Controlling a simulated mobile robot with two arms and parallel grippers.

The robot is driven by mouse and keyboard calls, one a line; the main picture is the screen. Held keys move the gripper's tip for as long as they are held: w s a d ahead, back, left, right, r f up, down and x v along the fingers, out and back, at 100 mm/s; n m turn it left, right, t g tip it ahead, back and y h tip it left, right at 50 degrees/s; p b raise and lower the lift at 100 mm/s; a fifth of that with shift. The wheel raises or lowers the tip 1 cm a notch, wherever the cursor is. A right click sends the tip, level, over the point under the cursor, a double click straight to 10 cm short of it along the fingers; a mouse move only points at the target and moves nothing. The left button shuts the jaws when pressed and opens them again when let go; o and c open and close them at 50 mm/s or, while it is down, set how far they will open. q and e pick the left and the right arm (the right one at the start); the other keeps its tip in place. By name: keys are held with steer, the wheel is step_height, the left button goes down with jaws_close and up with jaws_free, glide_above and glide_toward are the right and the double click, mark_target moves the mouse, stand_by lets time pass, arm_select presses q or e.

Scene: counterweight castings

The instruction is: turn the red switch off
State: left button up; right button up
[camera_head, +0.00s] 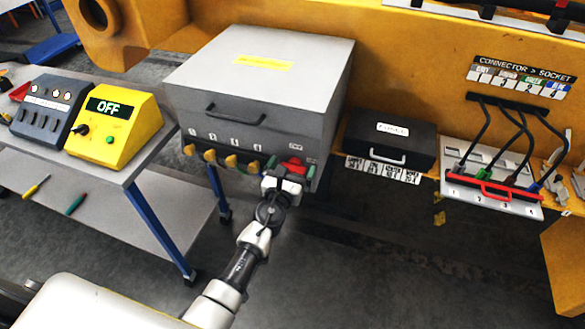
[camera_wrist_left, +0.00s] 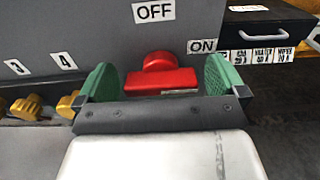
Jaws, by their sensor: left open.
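The red switch (camera_head: 293,169) is on the front of the grey box, at the right end of a row of yellow knobs. In the left wrist view the red switch (camera_wrist_left: 160,76) shows a round knob above a wide bar, between an OFF label (camera_wrist_left: 154,11) at upper left and an ON label (camera_wrist_left: 202,46) at right. My left gripper (camera_head: 291,171) is open in front of it. In the left wrist view its green fingertips (camera_wrist_left: 160,82) stand on either side of the switch, with gaps visible. My right gripper is not in view.
The grey box (camera_head: 262,75) carries several yellow knobs (camera_head: 231,160) left of the switch. A yellow control box (camera_head: 115,125) reading OFF stands on the left table. A black case (camera_head: 390,140) and a cable panel (camera_head: 490,190) are at right.

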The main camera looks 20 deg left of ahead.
arm_select(q)
steer(key=shift+w, duration=0.15)
steer(key=shift+c, duration=0.3)
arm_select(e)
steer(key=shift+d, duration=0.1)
arm_select(q)
steer(key=c, duration=0.7)
steer(key=shift+c, duration=0.6)
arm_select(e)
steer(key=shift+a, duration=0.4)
arm_select(q)
steer(key=n, duration=0.3)
steer(key=shift+a+n+b, duration=0.1)
steer(key=shift+n+b, duration=0.25)
steer(key=shift+n, duration=0.05)
steer(key=n+b, duration=0.1)
steer(key=n, duration=0.4)
steer(key=shift+a+f, duration=0.1)
steer(key=shift+f, duration=0.05)
steer(key=n+b, duration=0.1)
steer(key=n, duration=0.4)
steer(key=shift+a+f+n+b, duration=0.1)
steer(key=shift+n+b, duration=0.2)
steer(key=shift+n, duration=1.8)
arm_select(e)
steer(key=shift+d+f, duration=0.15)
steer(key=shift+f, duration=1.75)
